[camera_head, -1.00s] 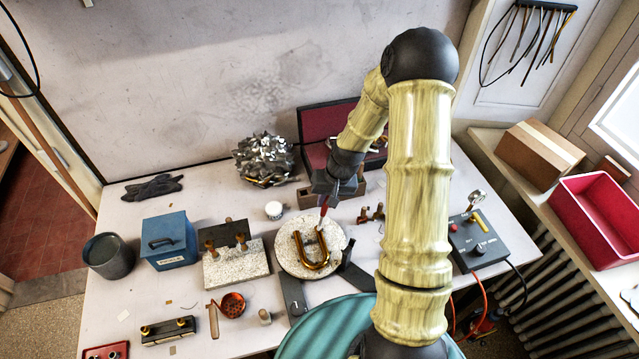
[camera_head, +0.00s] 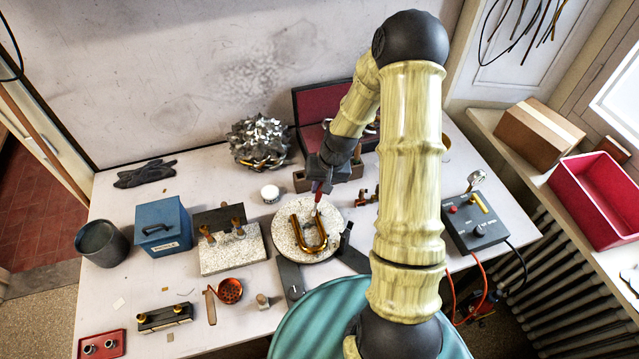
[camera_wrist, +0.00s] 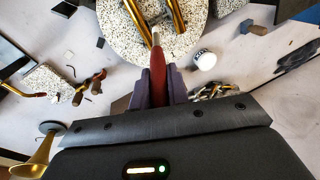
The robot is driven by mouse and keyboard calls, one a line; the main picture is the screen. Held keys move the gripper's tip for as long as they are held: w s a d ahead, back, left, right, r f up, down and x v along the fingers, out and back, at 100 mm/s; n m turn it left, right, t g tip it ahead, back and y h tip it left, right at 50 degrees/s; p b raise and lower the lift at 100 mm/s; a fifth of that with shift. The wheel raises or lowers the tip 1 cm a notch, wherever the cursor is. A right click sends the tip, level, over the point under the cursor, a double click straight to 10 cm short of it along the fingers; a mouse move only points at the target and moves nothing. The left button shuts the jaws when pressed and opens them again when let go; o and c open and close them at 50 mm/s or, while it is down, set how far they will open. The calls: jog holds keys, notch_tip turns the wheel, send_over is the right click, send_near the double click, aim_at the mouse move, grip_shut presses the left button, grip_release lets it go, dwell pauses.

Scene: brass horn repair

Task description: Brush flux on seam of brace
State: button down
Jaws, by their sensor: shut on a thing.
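My gripper (camera_head: 326,176) is shut on a brush with a dark red handle (camera_wrist: 157,68) and a pale tip. The brush points down over the round speckled soldering board (camera_head: 335,214). On the board lies a U-shaped brass tube (camera_head: 296,233), the bend toward the front. A small cross piece, likely the brace (camera_head: 310,224), shows dimly between its legs. In the wrist view the brush tip (camera_wrist: 155,35) is close beside one leg of the brass tube (camera_wrist: 175,15). I cannot tell whether the tip touches the brass. The seam itself is too small to make out.
A small white-lidded jar (camera_head: 270,193) stands behind the board, left of my gripper. A speckled block with wooden-handled tools (camera_head: 232,255) is to the left. A control box (camera_head: 478,228) stands right. An open red-lined case (camera_head: 325,105) is behind.

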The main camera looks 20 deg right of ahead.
jog(key=f, duration=0.1)
jog(key=b, duration=0.1)
jog(key=f, duration=0.1)
jog(key=shift+s+d+f, duration=0.1)
jog(key=shift+d+f, duration=0.15)
jog(key=shift+f, duration=0.1)
jog(key=shift+a+f+b, duration=0.1)
jog(key=shift+f+b, duration=0.15)
jog(key=shift+b, duration=0.1)
jog(key=shift+f, duration=0.2)
jog(key=shift+r, duration=0.15)
dwell(0.7)
jog(key=shift+w+a+r+p+v, duration=0.1)
jog(key=shift+w+a+p+v, duration=0.15)
jog(key=shift+p+v, duration=1)
jog(key=shift+w+a+r+p+v, duration=0.1)
jog(key=shift+a+p+v, duration=0.2)
jog(key=shift+p+v, duration=0.95)
jog(key=shift+w+a+r+p+v, duration=0.1)
jog(key=shift+w+a+p+v, duration=0.35)
jog(key=shift+v, duration=1.4)
jog(key=shift+s+d+f, duration=0.15)
jog(key=shift+s, duration=0.05)
